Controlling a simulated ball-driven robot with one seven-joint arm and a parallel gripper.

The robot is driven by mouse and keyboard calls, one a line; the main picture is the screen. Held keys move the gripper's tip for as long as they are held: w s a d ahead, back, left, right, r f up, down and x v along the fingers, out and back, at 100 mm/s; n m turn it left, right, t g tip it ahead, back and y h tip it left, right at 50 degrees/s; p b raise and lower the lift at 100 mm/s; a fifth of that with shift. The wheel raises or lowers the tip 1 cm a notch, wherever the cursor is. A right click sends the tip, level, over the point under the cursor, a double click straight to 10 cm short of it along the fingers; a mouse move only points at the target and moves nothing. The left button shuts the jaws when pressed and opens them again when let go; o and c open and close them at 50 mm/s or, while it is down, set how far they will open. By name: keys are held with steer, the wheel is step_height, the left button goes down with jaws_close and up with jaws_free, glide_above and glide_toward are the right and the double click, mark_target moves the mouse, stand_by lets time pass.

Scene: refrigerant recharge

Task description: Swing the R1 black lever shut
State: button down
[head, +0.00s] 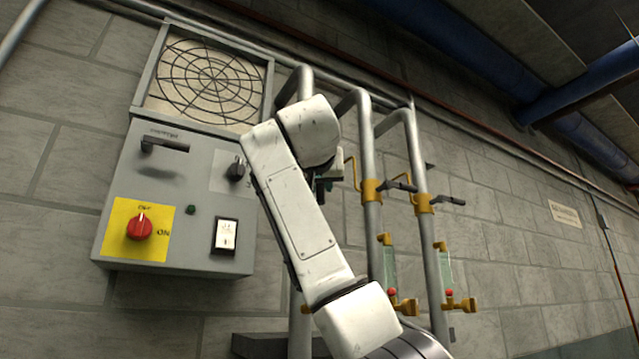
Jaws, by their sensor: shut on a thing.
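My gripper (325,184) is at the first, leftmost pipe (302,325), largely hidden behind my white arm. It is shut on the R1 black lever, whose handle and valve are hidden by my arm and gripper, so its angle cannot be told. Two similar dark levers are in plain view to the right: one on the yellow valve (371,191) of the middle pipe and one on the yellow valve (424,203) of the right pipe. Both stick out sideways to the right. No R1 label is readable.
A grey control box (185,190) with a red knob (140,227) and switches hangs to the left, below a fan grille (208,82). Sight glasses (389,265) with yellow fittings stand by the pipes. The wall to the right is mostly clear.

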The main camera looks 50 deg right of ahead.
steer(key=shift+s+d+r+n+t+y+p, duration=0.2)
steer(key=shift+d+r+n+t+y+p, duration=0.65)
steer(key=shift+n+t, duration=2.2)
steer(key=shift+s+d+r+n+t+y+p, duration=0.15)
steer(key=shift+d+r+n+t+y+p, duration=0.7)
steer(key=shift+n, duration=4.1)
steer(key=shift+s+d+r+n+t+y+p, duration=0.3)
steer(key=shift+n+t+y+p, duration=0.65)
steer(key=shift+n+t+y, duration=2.05)
steer(key=n+h, duration=0.1)
steer(key=n+g, duration=0.1)
steer(key=shift+w+a+r+n+h, duration=0.1)
steer(key=shift+w+a+n+h, duration=0.1)
steer(key=shift+n+h, duration=0.2)
steer(key=c, duration=1.1)
jaws_free()
steer(key=shift+s, duration=0.1)
steer(key=b+v, duration=0.4)
steer(key=v, duration=0.6)
steer(key=shift+s+a, duration=0.15)
steer(key=shift+s, duration=0.3)
